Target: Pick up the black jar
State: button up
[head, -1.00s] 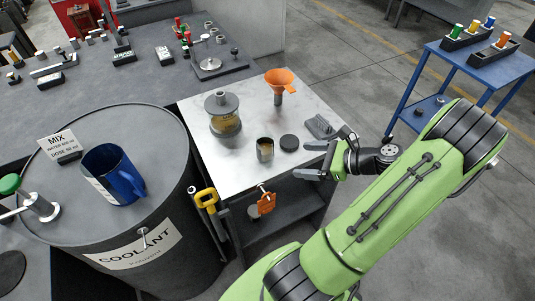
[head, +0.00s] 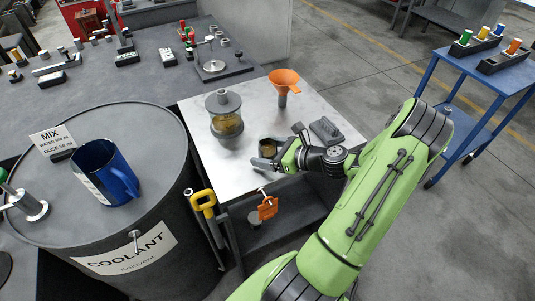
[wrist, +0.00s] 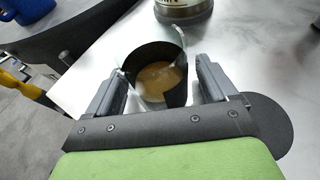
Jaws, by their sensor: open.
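The black jar (head: 267,148) stands upright and open-topped on the pale metal top of a small cart (head: 205,168). In the wrist view the jar (wrist: 148,92) shows a dark wall, a clear rim and tan contents. My gripper (head: 281,147) is open at the jar, with one finger on each side of it. In the wrist view my gripper (wrist: 161,72) has its fingers spread, with a gap visible at the right; contact at the left is unclear. My gripper hides part of the jar in the head view.
A round black lid (wrist: 272,125) lies close to the right of my gripper. A larger glass jar (head: 226,122), an orange funnel (head: 284,78) and a grey ribbed block (head: 327,130) stand nearby. A coolant drum (head: 90,225) with a blue mug (head: 105,172) is left.

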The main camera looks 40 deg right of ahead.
jog(key=c, duration=1.1)
jog(key=shift+r, duration=0.15)
notch_tip(320, 180, up, 28)
jog(key=p, duration=1.1)
